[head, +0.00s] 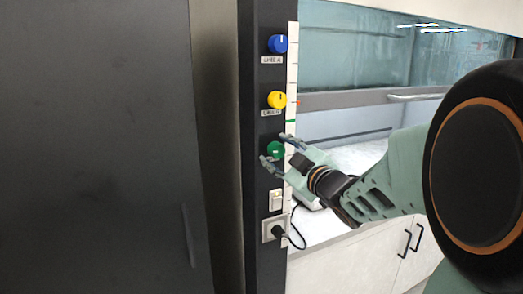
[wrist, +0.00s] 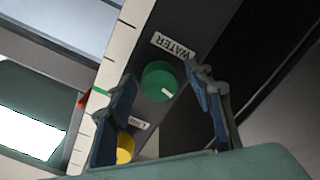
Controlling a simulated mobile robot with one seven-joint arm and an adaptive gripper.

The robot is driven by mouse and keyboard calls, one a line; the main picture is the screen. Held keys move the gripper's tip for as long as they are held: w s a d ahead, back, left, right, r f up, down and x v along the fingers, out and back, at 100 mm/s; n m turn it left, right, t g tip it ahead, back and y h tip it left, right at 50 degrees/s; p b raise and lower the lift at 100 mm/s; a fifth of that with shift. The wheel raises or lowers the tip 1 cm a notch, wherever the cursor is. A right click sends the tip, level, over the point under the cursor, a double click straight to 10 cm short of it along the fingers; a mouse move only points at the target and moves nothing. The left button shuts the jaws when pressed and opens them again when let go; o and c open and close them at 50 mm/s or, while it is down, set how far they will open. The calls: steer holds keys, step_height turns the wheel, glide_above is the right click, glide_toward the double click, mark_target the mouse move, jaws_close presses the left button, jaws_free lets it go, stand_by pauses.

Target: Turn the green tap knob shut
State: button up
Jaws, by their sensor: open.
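The green tap knob (head: 274,149) is on a dark vertical post, below the yellow and blue knobs. In the wrist view the green knob (wrist: 159,80) lies between my finger tips, with a white mark on its face and a WATER label beside it. My gripper (head: 277,149) is open in front of the green knob, one finger above and one below in the head view. In the wrist view my gripper (wrist: 163,88) has a finger on each side of the knob, with visible gaps. I cannot tell how far the tips are from the panel.
The yellow knob (head: 277,100) and blue knob (head: 278,44) sit above on the post (head: 258,190). A switch (head: 276,200) and a socket with a plugged-in black cable (head: 282,233) are below. A dark cabinet panel (head: 100,140) stands left; a fume hood is behind right.

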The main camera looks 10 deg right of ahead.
steer(key=c, duration=1.2)
steer(key=shift+o, duration=0.2)
steer(key=shift+m, duration=0.3)
steer(key=m+p, duration=0.1)
steer(key=m, duration=0.2)
steer(key=shift+r+p, duration=0.15)
steer(key=shift+p, duration=0.15)
steer(key=m+p, duration=0.1)
steer(key=m, duration=0.3)
steer(key=shift+p, duration=0.4)
steer(key=m+p, duration=0.2)
steer(key=m, duration=0.2)
steer(key=shift+d+m, duration=0.1)
steer(key=shift+m, duration=0.3)
steer(key=shift+m+p, duration=0.55)
steer(key=shift+m, duration=0.85)
